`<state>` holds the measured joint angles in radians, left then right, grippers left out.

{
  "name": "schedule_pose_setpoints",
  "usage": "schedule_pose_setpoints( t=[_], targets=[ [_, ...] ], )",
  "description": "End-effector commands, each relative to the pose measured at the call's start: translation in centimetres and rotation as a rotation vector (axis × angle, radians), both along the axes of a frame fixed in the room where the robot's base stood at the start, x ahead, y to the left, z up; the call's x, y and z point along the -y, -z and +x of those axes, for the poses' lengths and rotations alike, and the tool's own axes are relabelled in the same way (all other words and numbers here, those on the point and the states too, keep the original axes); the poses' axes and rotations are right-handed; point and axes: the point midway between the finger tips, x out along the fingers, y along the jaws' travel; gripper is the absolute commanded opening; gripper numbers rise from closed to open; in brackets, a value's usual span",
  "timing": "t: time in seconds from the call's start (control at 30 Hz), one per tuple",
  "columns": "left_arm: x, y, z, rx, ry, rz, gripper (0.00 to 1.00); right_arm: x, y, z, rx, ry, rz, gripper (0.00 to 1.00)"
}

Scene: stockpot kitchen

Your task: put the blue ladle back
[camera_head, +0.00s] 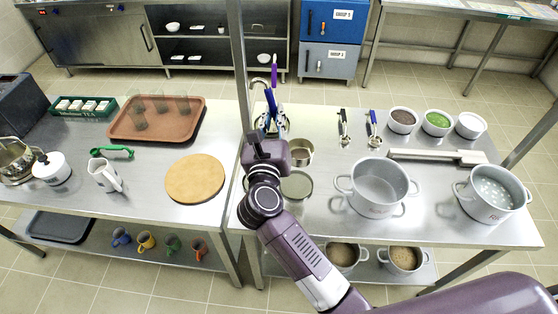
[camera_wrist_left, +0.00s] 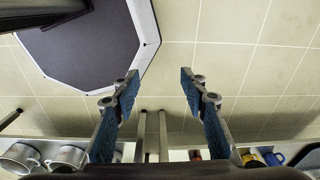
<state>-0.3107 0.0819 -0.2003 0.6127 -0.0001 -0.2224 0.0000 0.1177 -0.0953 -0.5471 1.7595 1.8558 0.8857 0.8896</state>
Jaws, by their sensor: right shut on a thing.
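A second blue-handled utensil (camera_head: 373,118) and a black-handled one (camera_head: 343,119) lie on the table to the right. In the left wrist view my left gripper (camera_wrist_left: 159,80) is open and empty above the floor.
A small metal pot (camera_head: 301,152) stands close to my right gripper. A large pot (camera_head: 380,184) and another pot (camera_head: 491,193) stand farther right. Three bowls, including a green-filled one (camera_head: 437,122), sit at the back. A table post (camera_head: 238,65) rises just left of my gripper.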

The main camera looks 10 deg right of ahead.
Motion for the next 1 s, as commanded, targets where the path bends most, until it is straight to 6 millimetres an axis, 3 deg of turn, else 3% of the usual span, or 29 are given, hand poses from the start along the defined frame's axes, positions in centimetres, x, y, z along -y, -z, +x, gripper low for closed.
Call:
schedule_pose_setpoints(
  t=[0.03, 0.4, 0.73, 1.0],
  targets=[
    [0.2, 2.0, 0.1, 0.001, 0.001, -0.002, 0.40, 0.0, 2.0, 0.0, 0.002, -0.001, -0.003, 0.00],
    [0.6, 7.6, 2.2, 0.032, 0.002, -0.008, 0.40, 0.0, 8.7, 0.0, 0.002, -0.002, -0.002, 0.00],
    [0.5, 9.1, 1.9, 0.027, -0.001, -0.007, 0.40, 0.0, 10.4, 0.0, 0.002, 0.000, -0.002, 0.00],
    [0.3, 12.3, 1.3, 0.018, -0.003, -0.005, 0.40, 0.0, 14.0, 0.1, 0.003, -0.001, -0.002, 0.00]
  ],
)
